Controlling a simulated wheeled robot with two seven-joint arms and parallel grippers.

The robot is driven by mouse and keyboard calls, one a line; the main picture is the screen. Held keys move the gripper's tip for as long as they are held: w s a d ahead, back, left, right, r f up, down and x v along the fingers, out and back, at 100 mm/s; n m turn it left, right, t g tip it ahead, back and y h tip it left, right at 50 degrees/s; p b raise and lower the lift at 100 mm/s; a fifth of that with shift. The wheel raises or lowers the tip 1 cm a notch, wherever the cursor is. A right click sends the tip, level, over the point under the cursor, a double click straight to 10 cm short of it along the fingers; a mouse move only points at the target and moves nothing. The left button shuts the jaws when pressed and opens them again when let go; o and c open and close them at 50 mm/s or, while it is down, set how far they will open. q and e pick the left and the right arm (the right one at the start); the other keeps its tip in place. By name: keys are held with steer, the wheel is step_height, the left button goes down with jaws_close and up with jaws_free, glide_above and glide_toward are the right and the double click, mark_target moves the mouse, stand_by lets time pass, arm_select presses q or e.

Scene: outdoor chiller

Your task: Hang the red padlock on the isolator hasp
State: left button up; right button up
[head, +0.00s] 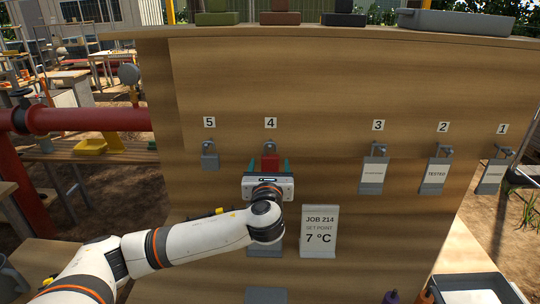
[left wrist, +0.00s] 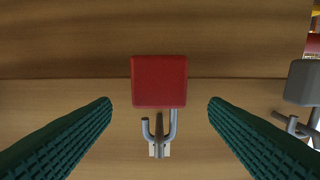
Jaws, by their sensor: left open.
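The red padlock (head: 270,161) hangs under the number 4 label on the wooden board. In the left wrist view the red padlock (left wrist: 159,82) shows upside down, body above, grey shackle (left wrist: 173,124) below around a peg. One shackle leg seems to end short of the body, so it looks open. My left gripper (head: 269,169) is in front of the padlock, its teal fingers apart, one on each side. In the left wrist view clear gaps show between both fingers and the body. I cannot make out an isolator hasp. My right gripper is not in view.
A grey padlock (head: 209,160) hangs under label 5, close on the left. Tagged items (head: 373,174) hang under labels 3, 2 and 1. A job card (head: 319,231) sits lower on the board. A red pipe (head: 85,119) runs at left. Boxes (head: 281,18) stand on top.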

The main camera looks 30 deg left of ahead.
mark_target(270, 160)
arm_select(q)
steer(key=x, duration=0.3)
steer(key=shift+w+a+p, duration=0.15)
steer(key=shift+w+p, duration=0.1)
steer(key=shift+p, duration=0.1)
steer(key=shift+w+a, duration=0.1)
steer(key=shift+w, duration=0.2)
steer(key=shift+a, duration=0.1)
steer(key=c, duration=0.9)
steer(key=shift+o, duration=1.1)
jaws_close()
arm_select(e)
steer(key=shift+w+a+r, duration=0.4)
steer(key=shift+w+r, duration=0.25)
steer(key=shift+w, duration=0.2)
